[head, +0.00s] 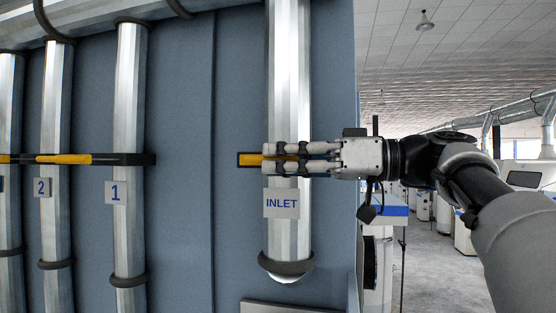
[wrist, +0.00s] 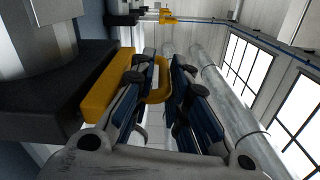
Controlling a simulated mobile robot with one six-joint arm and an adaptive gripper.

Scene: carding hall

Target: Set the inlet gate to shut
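The inlet gate is a yellow slide with a black housing (head: 241,160) across a silver pipe. A white plate reading INLET (head: 281,203) hangs just below it. In the head view the yellow part (head: 254,160) shows left of my fingertips; the rest is mostly hidden behind my fingers. My gripper (head: 275,157) reaches in from the right, one finger above the other, across the pipe front. In the wrist view the yellow handle (wrist: 98,98) runs beside the left finger, and its curved end sits between my fingertips (wrist: 161,82). My gripper appears closed on that end.
Pipes labelled 1 (head: 116,192) and 2 (head: 42,187) stand to the left, with their own black and yellow gates. A blue-grey panel (head: 190,200) backs the pipes. The hall opens out on the right, with machines and overhead ducting.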

